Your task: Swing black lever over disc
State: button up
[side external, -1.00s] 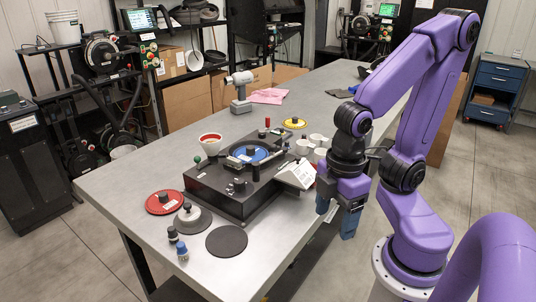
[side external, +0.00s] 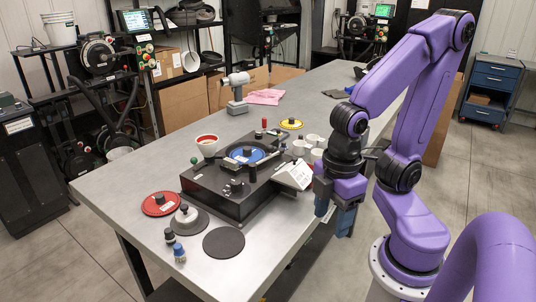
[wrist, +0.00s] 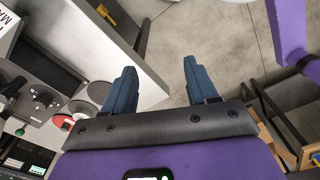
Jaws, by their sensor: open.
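The seed meter is a black box (side external: 222,207) on the grey table, with a blue disc (side external: 240,153) on its top. A thin dark bar (side external: 272,155), perhaps the black lever, shows at the disc's right side; it is too small to tell how far it lies over the disc. My gripper (side external: 333,212) is open and empty, pointing down beside the table's right edge, right of the box and apart from it. The box (wrist: 47,70) shows there at left; the blue disc does not.
A white printed card (side external: 293,175) stands at the box's right side, near my gripper. Several white cups (side external: 312,143) stand behind it. A red disc (side external: 160,204), a grey knobbed disc (side external: 188,219) and a dark round pad (side external: 223,243) lie at front left. The far table is mostly clear.

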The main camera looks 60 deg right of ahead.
jog(key=w+d+r+m, duration=0.2)
jog(key=w+r, duration=0.3)
jog(key=w, duration=0.5)
jog(key=w+d+r+m, duration=0.1)
jog(key=w+r+m, duration=0.25)
jog(key=w, duration=0.55)
jog(key=w+d+r+m, duration=0.2)
jog(key=w+d+r, duration=0.25)
jog(key=d, duration=0.35)
jog(key=w+d+r+m, duration=0.1)
jog(key=w+d+r, duration=0.3)
jog(key=d, duration=0.5)
jog(key=f, duration=1.8)
jog(key=shift+w+f, duration=0.1)
jog(key=shift+w, duration=0.25)
grip_shut()
